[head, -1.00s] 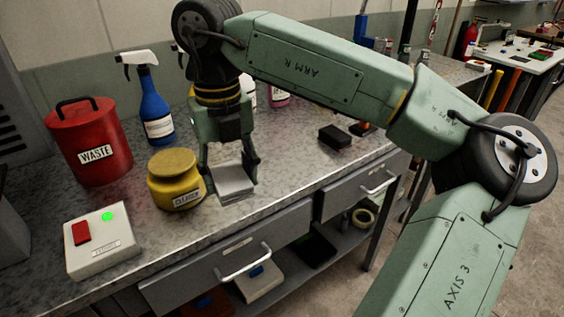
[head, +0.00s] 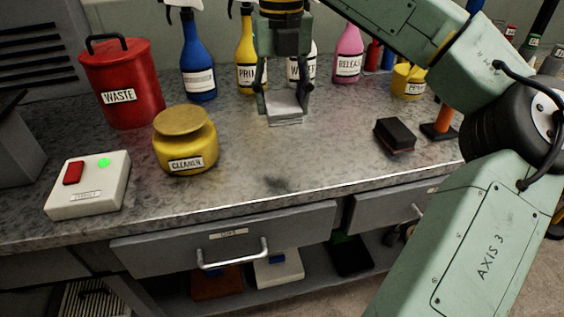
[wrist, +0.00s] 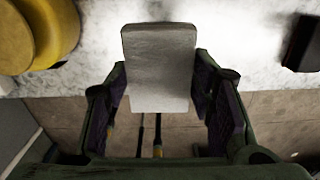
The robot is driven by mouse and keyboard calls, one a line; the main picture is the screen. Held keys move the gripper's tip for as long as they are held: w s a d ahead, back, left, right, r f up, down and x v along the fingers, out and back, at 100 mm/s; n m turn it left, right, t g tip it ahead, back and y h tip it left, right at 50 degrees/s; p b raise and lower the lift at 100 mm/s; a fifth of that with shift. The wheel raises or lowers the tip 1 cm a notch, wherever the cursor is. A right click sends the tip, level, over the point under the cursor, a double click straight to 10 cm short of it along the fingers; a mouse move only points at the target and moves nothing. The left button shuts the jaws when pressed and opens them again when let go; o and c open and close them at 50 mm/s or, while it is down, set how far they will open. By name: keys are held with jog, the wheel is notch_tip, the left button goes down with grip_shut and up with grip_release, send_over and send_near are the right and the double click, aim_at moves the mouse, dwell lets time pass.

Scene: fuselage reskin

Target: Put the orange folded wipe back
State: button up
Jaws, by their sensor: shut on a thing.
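My gripper (head: 284,108) is shut on a pale grey-white folded wipe (head: 285,100), not an orange one. The wipe is a flat rectangle, and it also shows between the fingers in the wrist view (wrist: 160,62). My gripper appears to hold it above the grey bench top (head: 335,150), with a dark shadow on the bench in front. No clearly orange wipe shows. A rust-brown flat item (head: 217,284) lies on the shelf under the bench, partly hidden by the drawer handle.
A yellow CLEANER pot (head: 186,145), red WASTE can (head: 125,90) and white switch box (head: 88,185) stand left. Several bottles (head: 198,60) line the back. A black block (head: 395,135) lies right. The drawer (head: 225,245) is shut. The bench's front middle is clear.

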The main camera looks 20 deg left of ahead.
send_over(279, 156)
notch_tip(279, 156, down, 5)
jog(key=shift+f+p, duration=0.15)
jog(key=shift+p, duration=0.25)
jog(key=shift+f+p, duration=0.35)
jog(key=shift+f, duration=1.85)
jog(key=shift+f, duration=0.2)
jog(key=o, duration=1.5)
jog(key=shift+c, duration=0.2)
jog(key=shift+r, duration=0.15)
notch_tip(279, 156, up, 12)
jog(key=shift+r+b, duration=0.1)
jog(key=shift+b, duration=0.45)
